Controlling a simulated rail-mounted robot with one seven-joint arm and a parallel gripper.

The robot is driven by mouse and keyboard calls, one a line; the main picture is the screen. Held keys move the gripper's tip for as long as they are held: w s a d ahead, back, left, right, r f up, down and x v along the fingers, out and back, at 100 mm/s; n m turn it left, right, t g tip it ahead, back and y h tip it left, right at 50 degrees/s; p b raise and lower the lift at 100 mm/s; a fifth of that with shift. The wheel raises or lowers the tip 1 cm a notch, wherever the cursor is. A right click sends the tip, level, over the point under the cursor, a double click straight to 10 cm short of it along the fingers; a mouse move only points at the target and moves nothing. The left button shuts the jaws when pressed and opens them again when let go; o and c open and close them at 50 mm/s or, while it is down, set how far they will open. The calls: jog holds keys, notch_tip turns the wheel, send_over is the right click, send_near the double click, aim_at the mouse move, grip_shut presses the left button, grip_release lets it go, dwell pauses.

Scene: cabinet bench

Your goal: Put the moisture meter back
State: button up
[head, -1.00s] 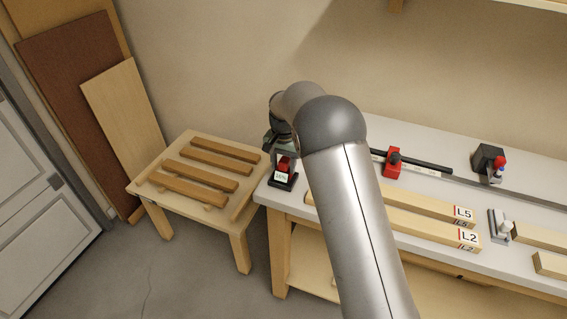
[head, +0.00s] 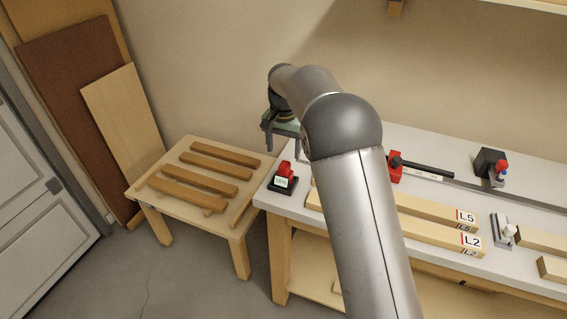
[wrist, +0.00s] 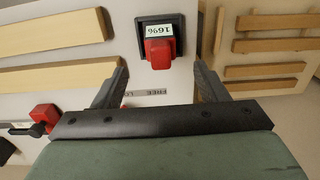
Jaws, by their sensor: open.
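The moisture meter appears to be the small red device (head: 286,169) with a white numbered face, standing in a black base (head: 293,187) at the bench's left end. In the wrist view the red device (wrist: 159,54) sits within the black base (wrist: 176,20), ahead of the fingers. My gripper (head: 283,146) is above and behind it in the head view, partly hidden by my arm. In the wrist view my gripper (wrist: 160,70) is open and its two fingers stand apart on either side of the device, with nothing held between them.
A low wooden table (head: 143,196) with several slats stands left of the bench. Labelled timber pieces (head: 437,208), a red clamp (head: 396,168) on a bar and a black block (head: 489,162) lie along the bench (head: 440,150). Boards lean on the wall.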

jog(key=s+d+r+n, duration=0.1)
jog(key=s+d+r, duration=0.3)
jog(key=s+d, duration=0.4)
jog(key=s+d+r+n, duration=0.1)
jog(key=s+d+r, duration=0.4)
jog(key=s, duration=0.5)
jog(key=s+d+f+n, duration=0.1)
jog(key=s+d+f, duration=0.1)
jog(key=s, duration=0.8)
jog(key=s+d+f, duration=0.3)
jog(key=s+f, duration=0.2)
jog(key=s, duration=0.4)
jog(key=shift+s+d+n+t, duration=0.25)
jog(key=shift+s+n+t, duration=0.15)
jog(key=shift+r, duration=0.1)
notch_tip(320, 180, down, 4)
jog(key=b, duration=0.3)
jog(key=shift+a+r, duration=0.1)
